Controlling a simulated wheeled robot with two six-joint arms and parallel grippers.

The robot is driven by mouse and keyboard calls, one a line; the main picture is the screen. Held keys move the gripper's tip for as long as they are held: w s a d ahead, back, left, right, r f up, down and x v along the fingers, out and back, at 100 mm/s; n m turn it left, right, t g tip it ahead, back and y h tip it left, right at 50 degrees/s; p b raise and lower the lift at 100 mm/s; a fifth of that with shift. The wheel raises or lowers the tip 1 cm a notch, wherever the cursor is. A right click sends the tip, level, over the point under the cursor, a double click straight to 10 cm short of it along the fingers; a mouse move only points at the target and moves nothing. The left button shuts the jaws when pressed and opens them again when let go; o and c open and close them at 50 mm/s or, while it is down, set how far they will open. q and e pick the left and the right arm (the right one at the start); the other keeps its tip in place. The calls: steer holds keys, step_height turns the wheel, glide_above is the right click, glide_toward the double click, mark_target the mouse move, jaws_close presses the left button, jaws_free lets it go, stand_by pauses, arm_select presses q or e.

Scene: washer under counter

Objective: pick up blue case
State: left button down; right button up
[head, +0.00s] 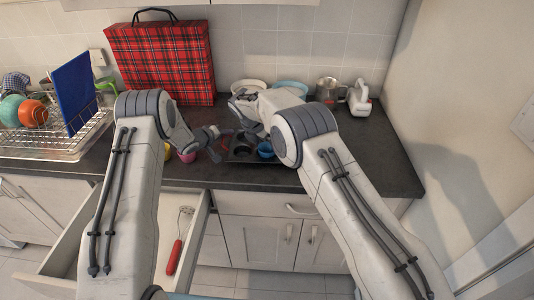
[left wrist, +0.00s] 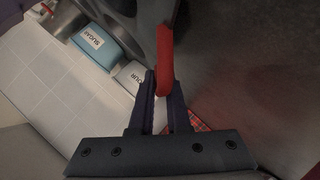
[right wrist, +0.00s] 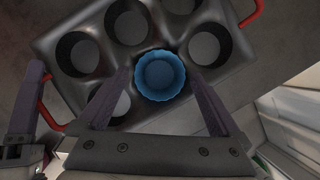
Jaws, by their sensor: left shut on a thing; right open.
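The blue case (right wrist: 160,76) is a fluted cup in the dark muffin tin (right wrist: 85,18). In the head view the blue case (head: 265,150) shows at the tin's right part. My right gripper (right wrist: 161,68) is open, its fingers on either side of the case in the picture; I cannot tell whether they touch it. In the head view its fingers are hidden behind my arm. My left gripper (left wrist: 164,88) is shut on the tin's red handle (left wrist: 165,48), at the tin's left end; it shows in the head view (head: 214,140).
A plaid bag (head: 160,60) stands behind on the counter. A dish rack (head: 60,140) with bowls is at the left. A pink cup (head: 188,156) is left of the tin. An open drawer (head: 190,235) holds a red-handled whisk (head: 174,256). A white mixer (head: 359,98) stands back right.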

arm_select(q)
steer(key=shift+s+f, duration=0.25)
steer(key=shift+f, duration=0.2)
arm_select(e)
steer(key=shift+w+d+f, duration=0.1)
steer(key=shift+w+f, duration=0.05)
steer(key=shift+f, duration=0.2)
steer(key=c, duration=1.3)
step_height(320, 180, up, 10)
arm_select(q)
steer(key=c, duration=0.8)
jaws_free()
steer(key=shift+w+r, duration=0.1)
steer(key=shift+r, duration=0.15)
